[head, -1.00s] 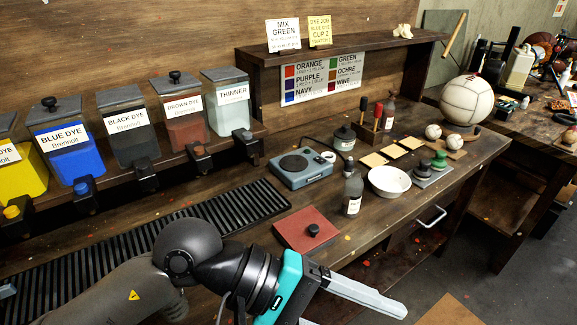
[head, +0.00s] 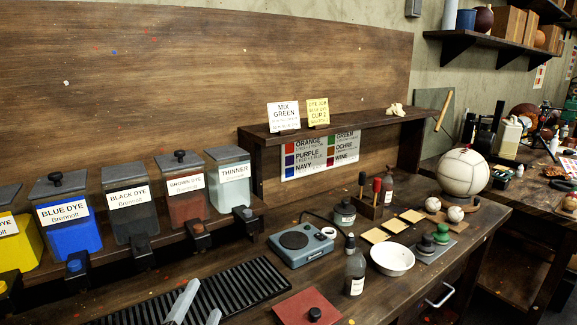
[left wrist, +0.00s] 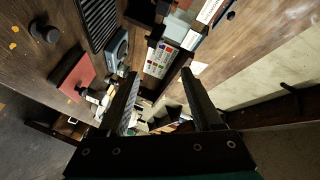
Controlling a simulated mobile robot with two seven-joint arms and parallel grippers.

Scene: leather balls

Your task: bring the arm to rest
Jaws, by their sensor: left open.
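My left gripper (head: 196,308) shows at the bottom edge of the head view. Only its two pale fingers are in the picture, over the black slatted drain grate (head: 235,288). The fingers are apart with nothing between them. In the left wrist view, the two dark fingers (left wrist: 160,88) are also spread and empty, with the bench beyond them. The rest of the left arm is out of the head view. My right gripper is in neither view.
A red board with a black knob (head: 308,308), a scale (head: 300,243), a bottle (head: 354,272) and a white bowl (head: 392,260) stand on the bench. Dye bins, including the blue dye bin (head: 66,222), line the left. A shelf (head: 350,127) rises behind.

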